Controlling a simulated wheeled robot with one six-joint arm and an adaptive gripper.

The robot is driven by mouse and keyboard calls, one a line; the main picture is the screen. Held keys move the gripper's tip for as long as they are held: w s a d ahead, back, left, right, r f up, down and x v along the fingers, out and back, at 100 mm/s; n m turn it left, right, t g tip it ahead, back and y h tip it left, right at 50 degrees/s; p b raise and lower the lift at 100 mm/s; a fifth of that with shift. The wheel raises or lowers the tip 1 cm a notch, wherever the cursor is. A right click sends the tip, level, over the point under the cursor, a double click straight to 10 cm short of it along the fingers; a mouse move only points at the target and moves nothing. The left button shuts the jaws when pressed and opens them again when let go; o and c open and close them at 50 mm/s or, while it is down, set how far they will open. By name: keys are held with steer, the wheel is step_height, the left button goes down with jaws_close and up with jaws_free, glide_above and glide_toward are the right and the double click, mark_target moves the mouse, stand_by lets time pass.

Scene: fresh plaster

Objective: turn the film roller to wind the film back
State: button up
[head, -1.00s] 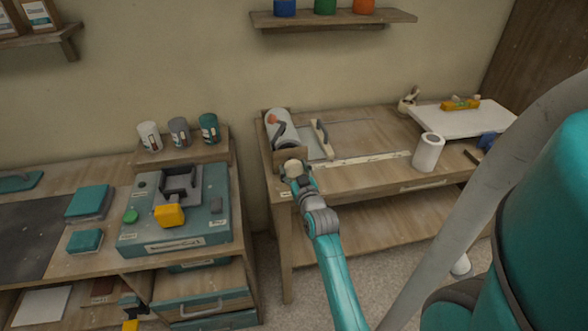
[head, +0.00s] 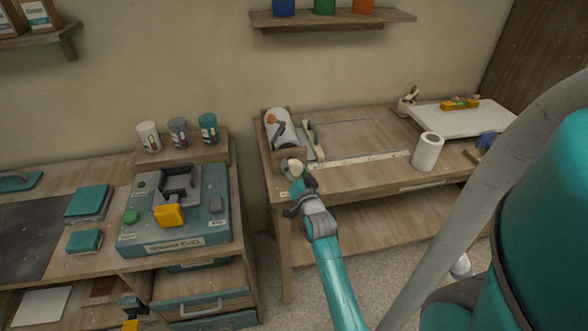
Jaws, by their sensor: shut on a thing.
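The film roller (head: 279,119), a pale roll in a wooden holder, lies at the left end of the right-hand bench. A short strip of pale film (head: 301,134) reaches right from it to a light bar with a dark grip (head: 313,138). My gripper (head: 289,164) is at the roller's near end, in front of the wooden end plate (head: 290,154). It is shut on the roller's near-end knob, which the fingers mostly hide. The wrist is bent, with the arm reaching up from below.
A pale ruler strip (head: 345,161) runs along the bench front. A white paper roll (head: 428,152) stands to the right, near a white board (head: 465,118) with a yellow level (head: 460,104). A teal machine (head: 175,212) sits on the left-hand bench.

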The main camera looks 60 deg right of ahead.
steer(key=shift+m, duration=1.1)
steer(key=shift+f, duration=0.1)
steer(key=o, duration=1.1)
steer(key=shift+o, duration=0.2)
steer(key=shift+s, duration=0.1)
steer(key=v, duration=1.2)
steer(key=shift+f, duration=0.1)
